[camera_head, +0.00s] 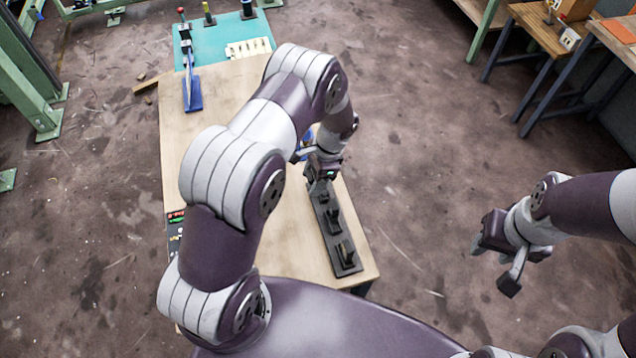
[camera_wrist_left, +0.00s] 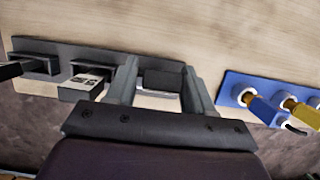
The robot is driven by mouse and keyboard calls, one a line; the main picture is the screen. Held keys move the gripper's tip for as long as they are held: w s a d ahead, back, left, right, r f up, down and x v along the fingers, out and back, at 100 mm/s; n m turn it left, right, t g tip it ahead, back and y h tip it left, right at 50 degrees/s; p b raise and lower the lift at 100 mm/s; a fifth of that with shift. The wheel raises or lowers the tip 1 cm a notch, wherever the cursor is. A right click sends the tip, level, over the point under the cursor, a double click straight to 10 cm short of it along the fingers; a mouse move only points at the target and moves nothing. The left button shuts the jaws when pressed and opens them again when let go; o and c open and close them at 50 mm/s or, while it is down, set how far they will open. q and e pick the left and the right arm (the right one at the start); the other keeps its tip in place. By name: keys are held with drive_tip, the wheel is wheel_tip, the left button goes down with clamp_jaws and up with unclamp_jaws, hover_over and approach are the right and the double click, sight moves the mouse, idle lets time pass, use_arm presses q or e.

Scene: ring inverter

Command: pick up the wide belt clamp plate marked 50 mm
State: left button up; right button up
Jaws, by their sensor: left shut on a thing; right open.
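A dark rack (camera_head: 341,262) lies lengthwise near the right edge of the wooden table, with several dark clamp plates in it. My left gripper (camera_head: 320,176) is at the rack's far end. In the left wrist view its fingers (camera_wrist_left: 160,88) are shut on a dark clamp plate (camera_wrist_left: 158,79) at one end of the rack (camera_wrist_left: 110,56); I cannot read a mark on this plate. The neighbouring plate (camera_wrist_left: 84,84) shows a pale, blurred marking. Another plate (camera_wrist_left: 34,63) stands further left. My right gripper (camera_head: 497,264) is open and empty, off the table's right side.
A blue holder (camera_wrist_left: 232,88) with blue- and yellow-handled tools is right of the rack in the wrist view. The wooden table (camera_head: 225,95) also bears a blue tool (camera_head: 192,92); a teal mat (camera_head: 215,38) lies beyond. My left arm hides much of the table.

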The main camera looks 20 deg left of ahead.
use_arm(q)
wheel_tip(320, 180, up, 3)
drive_tip(key=shift+s+f+p, duration=0.1)
drive_tip(key=shift+p, duration=0.7)
drive_tip(key=shift+r+p, duration=0.9)
drive_tip(key=shift+r, duration=0.25)
